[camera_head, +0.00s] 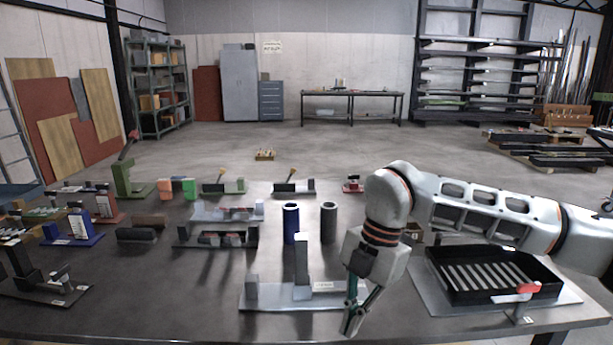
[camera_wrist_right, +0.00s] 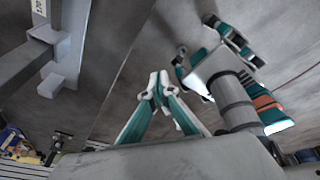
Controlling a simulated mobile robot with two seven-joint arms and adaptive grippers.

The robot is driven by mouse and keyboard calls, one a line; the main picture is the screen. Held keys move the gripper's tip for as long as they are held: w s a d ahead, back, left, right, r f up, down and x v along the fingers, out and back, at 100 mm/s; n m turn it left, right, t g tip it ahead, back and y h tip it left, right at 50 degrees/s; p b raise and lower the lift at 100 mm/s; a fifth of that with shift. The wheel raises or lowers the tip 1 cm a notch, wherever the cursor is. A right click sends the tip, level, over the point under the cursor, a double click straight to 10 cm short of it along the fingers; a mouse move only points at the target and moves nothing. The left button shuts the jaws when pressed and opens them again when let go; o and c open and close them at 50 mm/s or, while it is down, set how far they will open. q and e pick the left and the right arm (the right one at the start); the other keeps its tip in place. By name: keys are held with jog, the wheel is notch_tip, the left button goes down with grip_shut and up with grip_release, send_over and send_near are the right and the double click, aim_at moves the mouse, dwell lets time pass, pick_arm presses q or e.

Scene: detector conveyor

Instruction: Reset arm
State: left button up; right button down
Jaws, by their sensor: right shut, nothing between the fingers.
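My right gripper (camera_head: 352,318) hangs over the front of the table, pointing down, just right of the grey metal fixture (camera_head: 262,296). Its teal fingers come together at the tips in the right wrist view (camera_wrist_right: 160,82), shut with nothing between them. My right arm reaches in from the right across the table. My left gripper (camera_wrist_right: 205,45) shows in the right wrist view only, at the upper right; its fingers appear spread apart and empty. It is out of the head view.
A black slatted tray (camera_head: 460,292) lies below my right arm, with a red-handled piece (camera_head: 518,294) at its front. A blue cylinder (camera_head: 291,224) and a dark grey cylinder (camera_head: 328,222) stand behind the grey fixture. Several fixtures fill the table's left side.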

jog(key=s+a+f+n+g+y, duration=0.35)
jog(key=s+a+y, duration=0.25)
jog(key=s+a, duration=0.55)
jog(key=s+a+r+m+y, duration=0.1)
jog(key=a+r+y, duration=0.7)
jog(key=a+y, duration=0.15)
jog(key=w+d+f+m+t+y, duration=0.1)
jog(key=w+d+m+t+y, duration=0.5)
jog(key=m+t, duration=0.55)
jog(key=w+d+f+m+t+h, duration=0.4)
jog(key=d+f+m+t+h, duration=0.6)
jog(key=f+h, duration=0.35)
jog(key=s+d+f+m+g+h+p, duration=0.1)
jog(key=s+d+f+h, duration=0.3)
jog(key=s+d+f, duration=0.4)
jog(key=s+d+f+m+g+h+p, duration=0.2)
jog(key=s+d+f, duration=0.6)
jog(key=f, duration=0.7)
jog(key=d+m+g+h, duration=0.1)
jog(key=g+h, duration=0.1)
jog(key=shift+s+g, duration=0.25)
jog(key=shift+g, duration=0.05)
